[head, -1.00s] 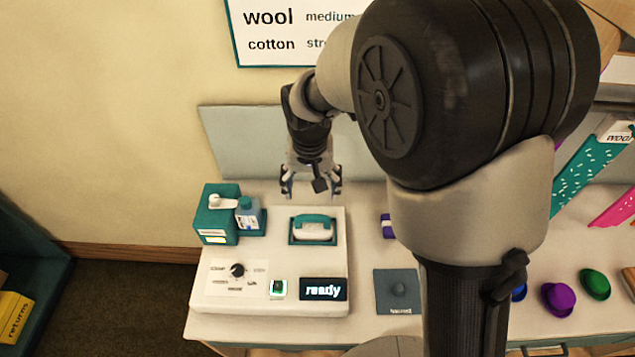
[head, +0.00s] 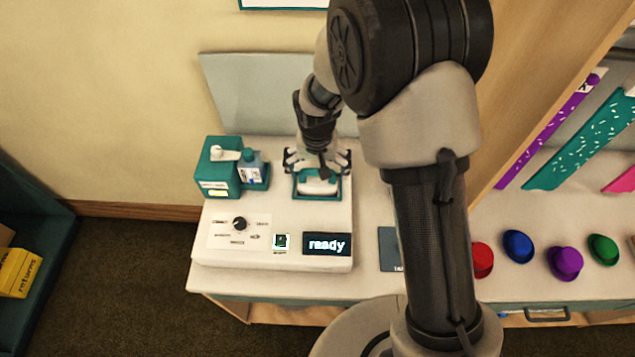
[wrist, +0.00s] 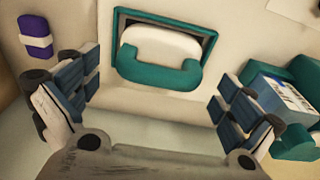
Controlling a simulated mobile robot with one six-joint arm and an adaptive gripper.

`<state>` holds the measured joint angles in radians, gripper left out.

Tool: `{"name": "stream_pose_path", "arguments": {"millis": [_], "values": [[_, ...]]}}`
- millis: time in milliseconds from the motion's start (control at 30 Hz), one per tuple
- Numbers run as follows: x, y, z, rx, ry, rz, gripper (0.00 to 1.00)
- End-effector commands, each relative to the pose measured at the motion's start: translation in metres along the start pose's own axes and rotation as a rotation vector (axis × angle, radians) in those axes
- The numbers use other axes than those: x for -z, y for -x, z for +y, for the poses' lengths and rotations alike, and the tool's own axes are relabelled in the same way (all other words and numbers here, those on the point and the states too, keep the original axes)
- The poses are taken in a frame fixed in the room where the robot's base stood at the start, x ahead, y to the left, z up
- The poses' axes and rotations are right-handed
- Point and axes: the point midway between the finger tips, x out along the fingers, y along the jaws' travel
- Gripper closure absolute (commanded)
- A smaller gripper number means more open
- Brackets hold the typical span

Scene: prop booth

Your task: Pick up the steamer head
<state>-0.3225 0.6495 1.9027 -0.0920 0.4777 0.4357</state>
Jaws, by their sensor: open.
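The steamer head (head: 318,188) is a white rounded block with a teal handle, lying in a teal-edged recess on top of the white steamer unit (head: 225,258). The wrist view shows the steamer head (wrist: 160,52) at upper centre, its teal handle on the side toward my gripper. My gripper (head: 317,163) is open and empty, just above and behind the steamer head. In the wrist view its two fingers (wrist: 155,100) stand wide apart, one on each side beyond the recess. They do not appear to touch the head. In the head view my gripper partly hides the handle.
A teal box (head: 215,170) and a small bottle (head: 252,172) stand left of the recess, close to my gripper. A purple block (wrist: 35,35) lies on the other side. Several coloured hats (head: 565,262) line the counter at right. A pale panel (head: 255,95) stands behind.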

Motion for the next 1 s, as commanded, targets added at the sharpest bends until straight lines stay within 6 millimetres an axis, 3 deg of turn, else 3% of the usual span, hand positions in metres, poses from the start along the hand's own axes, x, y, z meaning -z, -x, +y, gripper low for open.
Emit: {"name": "stream_pose_path", "arguments": {"millis": [33,133,400,1000], "values": [[-0.002,-0.013,0.001,-0.001,0.0,-0.003,0.0],[-0.001,-0.025,0.001,-0.001,-0.001,-0.002,0.0],[0.0,-0.028,0.0,0.0,-0.001,0.001,0.01],[-0.001,-0.028,0.0,0.0,0.0,0.0,0.41]]}}
